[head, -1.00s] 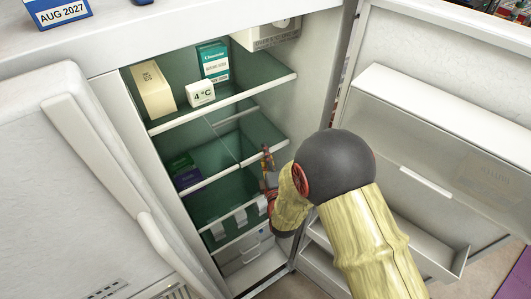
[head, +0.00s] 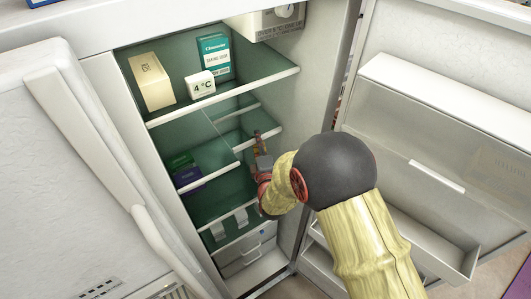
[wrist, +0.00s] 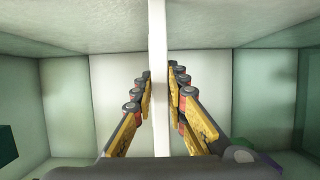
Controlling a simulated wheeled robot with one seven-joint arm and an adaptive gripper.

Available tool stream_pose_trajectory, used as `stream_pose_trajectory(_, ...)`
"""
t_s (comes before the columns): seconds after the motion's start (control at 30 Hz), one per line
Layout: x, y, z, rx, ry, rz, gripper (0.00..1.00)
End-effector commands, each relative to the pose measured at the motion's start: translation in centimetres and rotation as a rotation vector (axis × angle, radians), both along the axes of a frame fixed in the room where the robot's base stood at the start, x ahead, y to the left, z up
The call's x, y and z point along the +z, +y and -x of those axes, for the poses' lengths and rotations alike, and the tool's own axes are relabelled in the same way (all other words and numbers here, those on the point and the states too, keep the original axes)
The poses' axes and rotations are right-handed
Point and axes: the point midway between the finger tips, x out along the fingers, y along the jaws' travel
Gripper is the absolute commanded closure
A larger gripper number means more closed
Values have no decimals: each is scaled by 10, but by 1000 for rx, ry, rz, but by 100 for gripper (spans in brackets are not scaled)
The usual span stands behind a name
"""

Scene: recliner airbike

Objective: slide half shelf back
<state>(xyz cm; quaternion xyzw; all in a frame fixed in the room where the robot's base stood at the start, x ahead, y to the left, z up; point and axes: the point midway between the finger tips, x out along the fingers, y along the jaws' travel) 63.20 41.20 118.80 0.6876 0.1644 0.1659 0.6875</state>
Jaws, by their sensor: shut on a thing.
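The half shelf (head: 257,142) is a glass panel with a white front edge, on the right side of the fridge's middle level. Its front edge sits a little behind that of the left half shelf (head: 209,177). My gripper (head: 260,148) is at this edge, partly hidden by my own wrist. In the wrist view the white shelf edge (wrist: 158,80) runs upright between the two fingers, and my gripper (wrist: 159,85) is shut on it.
The upper shelf (head: 225,97) holds a cream box (head: 151,82), a teal-and-white box (head: 214,58) and a 4 °C display (head: 201,84). Purple and green boxes (head: 187,175) stand on the left half.

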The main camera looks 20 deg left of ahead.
Motion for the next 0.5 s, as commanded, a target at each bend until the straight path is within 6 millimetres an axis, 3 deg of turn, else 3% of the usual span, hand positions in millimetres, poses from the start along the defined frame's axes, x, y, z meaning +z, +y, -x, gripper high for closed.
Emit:
stream_pose_trajectory(0.03,-8,10,-8,1,0,1,100)
stream_pose_trajectory(0.23,-7,43,-36,0,3,3,100)
stream_pose_trajectory(0.5,-4,57,-48,0,7,5,100)
